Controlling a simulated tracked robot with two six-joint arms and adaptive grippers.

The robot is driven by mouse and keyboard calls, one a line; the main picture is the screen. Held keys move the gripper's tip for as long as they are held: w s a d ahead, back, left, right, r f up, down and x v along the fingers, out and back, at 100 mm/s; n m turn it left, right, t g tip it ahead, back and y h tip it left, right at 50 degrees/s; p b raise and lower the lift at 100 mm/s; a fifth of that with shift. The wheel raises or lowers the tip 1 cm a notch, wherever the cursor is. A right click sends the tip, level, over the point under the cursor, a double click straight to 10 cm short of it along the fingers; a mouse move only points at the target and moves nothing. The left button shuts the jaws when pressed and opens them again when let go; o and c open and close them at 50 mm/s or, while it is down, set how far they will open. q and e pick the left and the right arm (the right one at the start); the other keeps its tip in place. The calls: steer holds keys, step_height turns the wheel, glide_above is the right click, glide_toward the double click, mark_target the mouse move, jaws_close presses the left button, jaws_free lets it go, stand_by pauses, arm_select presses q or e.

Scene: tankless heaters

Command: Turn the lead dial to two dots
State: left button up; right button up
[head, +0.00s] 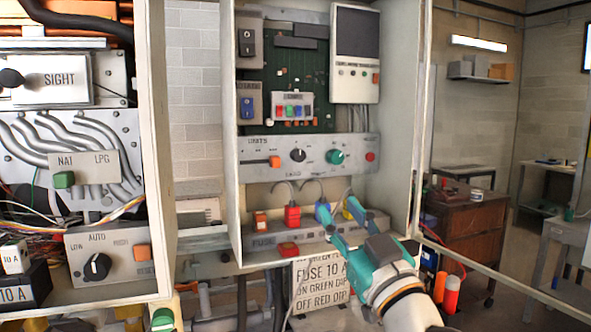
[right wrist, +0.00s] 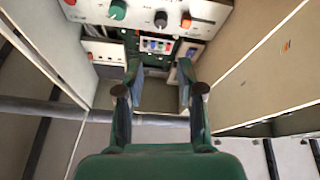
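A grey panel (head: 262,148) in the middle cabinet carries a black dial (head: 298,155) and a teal dial (head: 336,156). Small print sits around them; I cannot read which is the lead dial or make out its dots. In the right wrist view the teal dial (right wrist: 118,10) and black dial (right wrist: 161,19) show upside down at the top. My right gripper (head: 340,212) is open and empty, below the panel in the head view; both fingers (right wrist: 158,82) stand apart. A teal and cream piece at the head view's bottom left may belong to my left arm; no fingers are clear.
An orange switch (head: 274,162) and red button (head: 370,156) flank the dials. A fuse strip (head: 262,241) with coloured plugs lies below. Cabinet walls (head: 405,120) close in on both sides. Another black dial (head: 96,266) sits in the left cabinet.

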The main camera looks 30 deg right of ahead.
mark_target(300, 157)
steer(key=p+x, duration=0.5)
steer(key=x, duration=1)
steer(key=shift+w+d+r+p, duration=0.1)
steer(key=shift+w+r+p, duration=0.1)
steer(key=shift+w+p, duration=0.35)
steer(key=shift+w, duration=0.1)
steer(key=shift+c, duration=0.3)
jaws_close()
